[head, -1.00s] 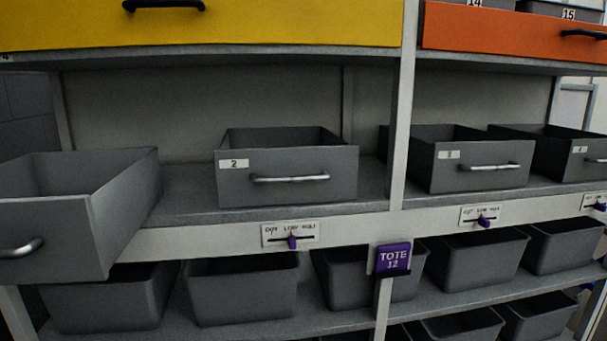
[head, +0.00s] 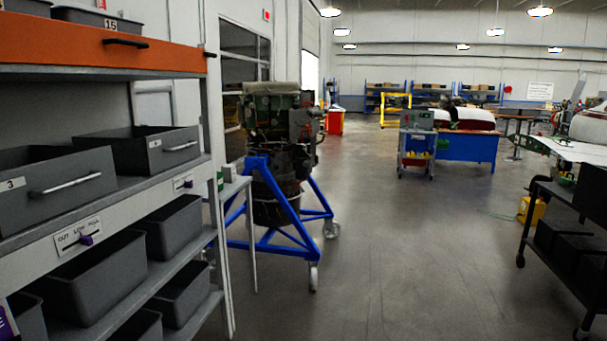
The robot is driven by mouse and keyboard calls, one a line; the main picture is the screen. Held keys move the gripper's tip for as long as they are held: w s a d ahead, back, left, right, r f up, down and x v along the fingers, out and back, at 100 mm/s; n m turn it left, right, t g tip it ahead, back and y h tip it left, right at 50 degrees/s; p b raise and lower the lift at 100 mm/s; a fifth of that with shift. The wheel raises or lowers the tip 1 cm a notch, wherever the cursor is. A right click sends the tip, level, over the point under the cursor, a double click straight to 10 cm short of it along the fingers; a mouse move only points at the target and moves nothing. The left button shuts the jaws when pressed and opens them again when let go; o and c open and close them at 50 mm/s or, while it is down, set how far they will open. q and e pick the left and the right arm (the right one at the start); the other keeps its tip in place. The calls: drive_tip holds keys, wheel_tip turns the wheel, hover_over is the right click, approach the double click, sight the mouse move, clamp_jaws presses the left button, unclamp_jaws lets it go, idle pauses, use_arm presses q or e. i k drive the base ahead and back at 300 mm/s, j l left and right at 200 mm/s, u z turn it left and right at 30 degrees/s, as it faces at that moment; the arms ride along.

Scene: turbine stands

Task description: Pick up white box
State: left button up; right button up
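I see no white box that I can make out in the head view. Neither of my grippers shows in it. The shelf rack (head: 105,225) stands close on the left. It holds grey drawers, one labelled 3 (head: 55,188) and another (head: 140,150) beyond it. Grey totes (head: 95,280) sit on the lower shelf. What lies inside the drawers and totes is hidden or too dark to tell.
An engine (head: 275,135) on a blue wheeled stand (head: 270,240) is just past the rack. A black cart (head: 545,230) stands at the right edge. A blue workbench (head: 470,147) and a small cart (head: 416,150) are farther back. The grey floor (head: 410,250) between is clear.

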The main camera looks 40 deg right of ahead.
sight(229, 172)
drive_tip(key=z, duration=0.7)
drive_tip(key=i+l+z, duration=0.25)
drive_tip(key=i, duration=0.85)
drive_tip(key=i+l+z, duration=0.1)
drive_tip(key=i+z, duration=0.2)
drive_tip(key=i, duration=0.75)
drive_tip(key=i+l+u, duration=0.1)
drive_tip(key=i+u, duration=0.25)
drive_tip(key=i, duration=0.15)
drive_tip(key=i+l+u, duration=0.2)
drive_tip(key=i+u, duration=0.2)
drive_tip(key=i+l+u, duration=0.35)
drive_tip(key=i, duration=0.2)
